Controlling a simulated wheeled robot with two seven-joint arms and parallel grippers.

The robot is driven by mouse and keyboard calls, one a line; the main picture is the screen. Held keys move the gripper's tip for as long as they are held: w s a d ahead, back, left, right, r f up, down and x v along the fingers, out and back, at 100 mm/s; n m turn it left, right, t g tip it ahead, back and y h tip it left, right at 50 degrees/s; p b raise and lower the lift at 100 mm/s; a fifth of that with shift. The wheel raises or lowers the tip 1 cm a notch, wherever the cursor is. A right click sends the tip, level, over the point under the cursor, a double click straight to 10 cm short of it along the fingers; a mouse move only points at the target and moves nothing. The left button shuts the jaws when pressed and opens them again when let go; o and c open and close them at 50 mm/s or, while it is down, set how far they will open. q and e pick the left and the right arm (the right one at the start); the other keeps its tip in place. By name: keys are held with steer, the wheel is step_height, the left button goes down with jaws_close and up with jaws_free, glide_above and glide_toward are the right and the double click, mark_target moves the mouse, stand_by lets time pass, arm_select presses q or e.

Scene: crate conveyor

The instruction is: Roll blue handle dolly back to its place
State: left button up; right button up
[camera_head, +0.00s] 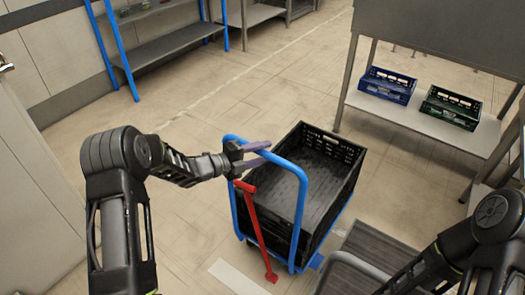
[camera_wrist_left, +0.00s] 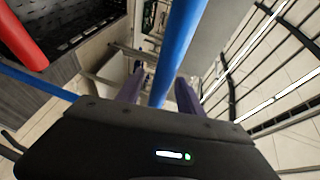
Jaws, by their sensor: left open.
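The dolly with the blue handle (camera_head: 299,205) stands on the floor in the middle of the head view. A black crate (camera_head: 327,188) sits on it. My left gripper (camera_head: 256,155) is at the top of the blue handle, with its fingers apart. In the left wrist view the blue bar (camera_wrist_left: 180,45) appears between the two purple-grey fingers (camera_wrist_left: 158,92); I cannot tell whether they touch it. My right arm comes in at the lower right, but its gripper is out of view.
A red T-shaped handle (camera_head: 258,230) slants down in front of the dolly. A dark slatted platform (camera_head: 368,262) is at its right. A table's lower shelf (camera_head: 420,123) holds a blue crate (camera_head: 387,85) and a green crate (camera_head: 451,107). Blue-post shelving (camera_head: 170,45) stands behind. Floor left of the dolly is clear.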

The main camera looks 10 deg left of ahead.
arm_select(q)
steer(key=shift+w+d, duration=0.1)
steer(key=shift+c, duration=0.2)
jaws_close()
stand_by(1.2)
